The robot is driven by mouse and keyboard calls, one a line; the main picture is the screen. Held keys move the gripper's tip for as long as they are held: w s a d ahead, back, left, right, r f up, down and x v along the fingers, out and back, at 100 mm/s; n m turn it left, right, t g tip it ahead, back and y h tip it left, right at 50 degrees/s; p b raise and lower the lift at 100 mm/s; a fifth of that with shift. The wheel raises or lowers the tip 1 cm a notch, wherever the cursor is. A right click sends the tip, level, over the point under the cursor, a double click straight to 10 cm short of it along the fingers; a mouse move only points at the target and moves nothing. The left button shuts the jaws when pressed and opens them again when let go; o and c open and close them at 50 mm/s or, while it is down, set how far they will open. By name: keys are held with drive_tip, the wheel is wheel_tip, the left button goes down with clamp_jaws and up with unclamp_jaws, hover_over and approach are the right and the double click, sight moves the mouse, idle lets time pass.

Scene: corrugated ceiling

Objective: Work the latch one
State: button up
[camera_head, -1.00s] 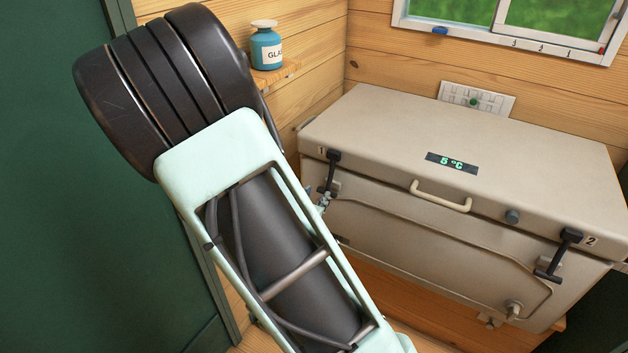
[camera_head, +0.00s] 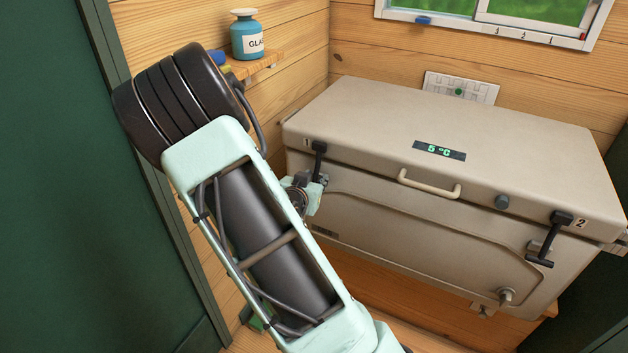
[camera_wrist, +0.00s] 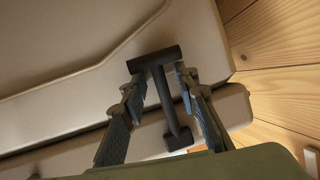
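Latch one (camera_head: 318,160) is a black T-shaped latch by the "1" at the left end of the beige cooler box (camera_head: 470,130). In the wrist view, the latch (camera_wrist: 168,95) has its crossbar at the fingertips and its stem between the fingers. My gripper (camera_wrist: 158,80) is open, with one finger on each side of the stem. I cannot tell whether either finger touches it. In the head view my gripper (camera_head: 318,184) is at the latch's lower end, partly hidden by my arm. The box lid (camera_head: 400,115) is closed.
Latch two (camera_head: 552,238) is at the box's right end. A cream handle (camera_head: 429,187) and a grey knob (camera_head: 502,202) are on the front. A blue jar (camera_head: 247,38) stands on a wooden shelf (camera_head: 255,66). A dark green panel (camera_head: 50,180) is close on the left.

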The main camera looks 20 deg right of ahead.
clamp_jaws()
drive_tip(key=shift+r, duration=0.1)
idle(0.4)
drive_tip(key=s+a+r+m+g+y+p, duration=0.1)
drive_tip(key=s+a+r+g+y+p, duration=0.2)
drive_tip(key=r+g+y+p, duration=0.4)
drive_tip(key=shift+a+r+g+y+p, duration=0.45)
drive_tip(key=shift+r+y+p, duration=0.5)
drive_tip(key=shift+p, duration=3.4)
drive_tip(key=shift+w, duration=0.15)
